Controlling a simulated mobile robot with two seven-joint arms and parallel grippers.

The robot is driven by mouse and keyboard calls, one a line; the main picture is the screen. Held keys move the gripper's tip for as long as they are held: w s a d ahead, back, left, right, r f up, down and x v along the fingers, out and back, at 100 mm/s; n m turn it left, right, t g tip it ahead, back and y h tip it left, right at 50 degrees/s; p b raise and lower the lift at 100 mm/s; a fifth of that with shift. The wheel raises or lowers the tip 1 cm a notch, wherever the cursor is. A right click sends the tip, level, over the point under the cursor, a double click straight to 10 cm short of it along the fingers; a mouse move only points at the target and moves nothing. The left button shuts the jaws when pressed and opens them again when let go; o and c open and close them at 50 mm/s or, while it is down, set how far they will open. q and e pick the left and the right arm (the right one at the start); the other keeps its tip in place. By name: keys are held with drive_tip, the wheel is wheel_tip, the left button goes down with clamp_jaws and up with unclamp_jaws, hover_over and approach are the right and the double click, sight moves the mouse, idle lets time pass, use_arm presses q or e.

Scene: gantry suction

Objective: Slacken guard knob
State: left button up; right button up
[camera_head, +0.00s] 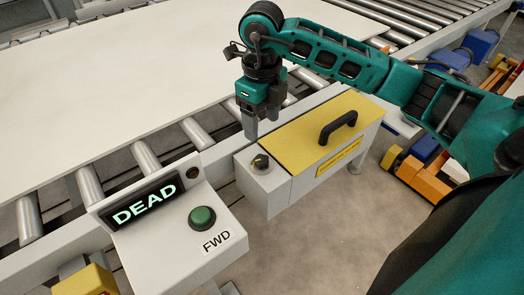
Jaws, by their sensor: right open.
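The guard knob (261,162) is a small black knob with a pale pointer mark. It sits on the grey end block (267,183) of a box with a yellow guard lid (304,132) and a black handle (338,127). My right gripper (251,133) points down just behind and slightly left of the knob in the picture, apart from it. It is open and holds nothing visible; the gap between its fingers is hard to see from here. My left gripper is not in view.
A control box (170,230) at the front left has a display reading "DEAD" (145,204) and a green button (202,217) marked FWD. A large white panel (130,80) lies on the roller conveyor (145,158). Coloured boxes stand on the floor at right.

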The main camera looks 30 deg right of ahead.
sight(262, 159)
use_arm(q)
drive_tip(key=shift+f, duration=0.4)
use_arm(e)
wheel_tip(262, 159, down, 11)
drive_tip(key=shift+f, duration=0.2)
drive_tip(key=shift+c, duration=0.2)
drive_tip(key=c, duration=1)
use_arm(q)
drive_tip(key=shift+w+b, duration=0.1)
drive_tip(key=shift+b, duration=0.2)
